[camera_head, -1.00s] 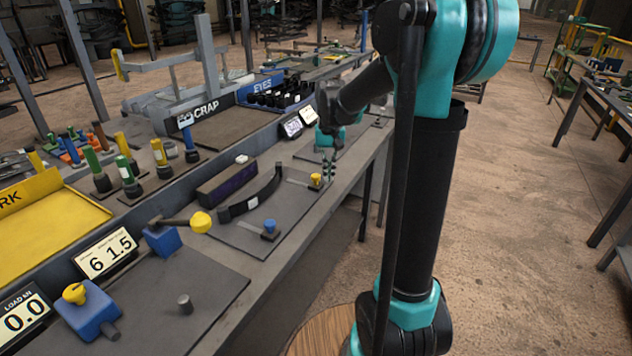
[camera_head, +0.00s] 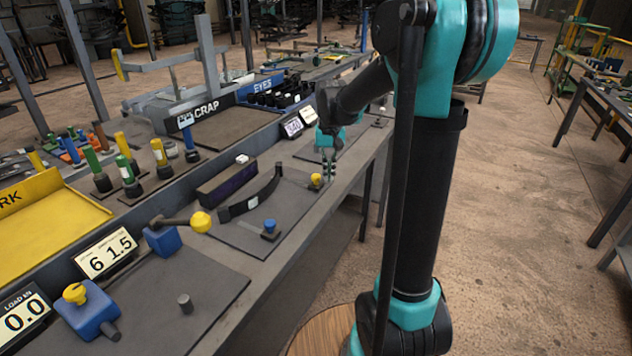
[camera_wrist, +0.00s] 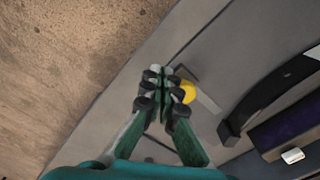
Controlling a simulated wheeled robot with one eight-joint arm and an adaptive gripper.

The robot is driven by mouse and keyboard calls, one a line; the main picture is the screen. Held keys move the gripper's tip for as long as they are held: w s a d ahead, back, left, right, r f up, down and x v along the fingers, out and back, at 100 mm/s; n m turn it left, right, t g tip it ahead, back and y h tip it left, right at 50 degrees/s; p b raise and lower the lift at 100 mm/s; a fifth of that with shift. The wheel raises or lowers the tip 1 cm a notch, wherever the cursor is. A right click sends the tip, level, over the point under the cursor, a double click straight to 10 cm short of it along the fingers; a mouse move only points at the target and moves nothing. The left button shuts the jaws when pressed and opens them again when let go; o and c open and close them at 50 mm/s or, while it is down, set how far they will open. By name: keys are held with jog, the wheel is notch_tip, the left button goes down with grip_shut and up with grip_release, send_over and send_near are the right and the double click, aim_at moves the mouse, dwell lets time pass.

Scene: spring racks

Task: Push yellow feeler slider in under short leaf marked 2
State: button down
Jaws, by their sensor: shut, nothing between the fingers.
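The yellow feeler slider (camera_head: 316,180) stands on the bench mat near its far right corner, with its yellow knob up. In the wrist view its yellow knob (camera_wrist: 187,93) is just right of my fingertips.
A blue-knobbed slider (camera_head: 269,228) sits nearer on the same mat. A dark block (camera_head: 227,181) lies behind the leaf. A yellow-ended clamp handle (camera_head: 200,222) and display panels stand to the left. The bench's front edge runs close to my gripper.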

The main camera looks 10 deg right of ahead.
aim_at(318, 176)
jog(key=shift+f, duration=0.2)
dwell(0.3)
jog(key=shift+f, duration=0.8)
jog(key=shift+w+a, duration=0.35)
jog(key=shift+a, duration=0.1)
jog(key=shift+w+a, duration=0.2)
jog(key=shift+a, duration=0.05)
jog(key=shift+w+a, duration=0.4)
jog(key=shift+a, duration=0.15)
jog(key=shift+w+a, duration=0.2)
jog(key=shift+a, duration=0.1)
jog(key=shift+w+a, duration=0.6)
jog(key=shift+a, duration=0.2)
jog(key=shift+w+a, duration=0.1)
jog(key=shift+a, duration=0.05)
dwell(0.7)
